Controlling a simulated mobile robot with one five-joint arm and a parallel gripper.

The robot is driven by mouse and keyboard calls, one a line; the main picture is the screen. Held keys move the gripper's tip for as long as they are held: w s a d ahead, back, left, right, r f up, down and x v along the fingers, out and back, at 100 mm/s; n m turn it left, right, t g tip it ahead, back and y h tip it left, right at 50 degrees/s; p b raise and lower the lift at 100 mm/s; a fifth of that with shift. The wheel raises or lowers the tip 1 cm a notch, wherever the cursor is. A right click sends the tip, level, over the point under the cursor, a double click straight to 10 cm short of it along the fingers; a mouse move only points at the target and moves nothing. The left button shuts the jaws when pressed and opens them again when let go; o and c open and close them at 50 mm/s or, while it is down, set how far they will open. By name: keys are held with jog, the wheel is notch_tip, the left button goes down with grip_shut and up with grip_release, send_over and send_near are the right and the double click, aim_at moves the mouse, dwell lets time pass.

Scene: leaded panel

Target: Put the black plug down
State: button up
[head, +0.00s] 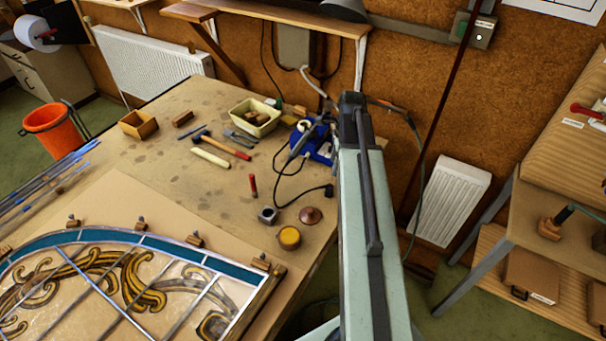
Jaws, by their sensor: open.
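A small black plug (328,190) lies on the workbench near its right edge, just left of my raised arm. A thin black cable runs from it to the left and curls back up towards the blue soldering station (318,148). My arm rises from the bottom of the head view and hides part of the bench edge and wall behind it. The fingers of my gripper do not show, so its place relative to the plug cannot be told. Nothing is seen gripping the plug.
Bare bench lies left of the marker.

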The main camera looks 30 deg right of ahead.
jog(key=s+a+n+h, duration=0.1)
jog(key=s+a+n, duration=0.1)
jog(key=a+n, duration=2.1)
jog(key=a, duration=0.7)
jog(key=shift+a+n+g, duration=0.2)
jog(key=shift+n+g, duration=0.1)
jog(key=shift+s+f, duration=0.1)
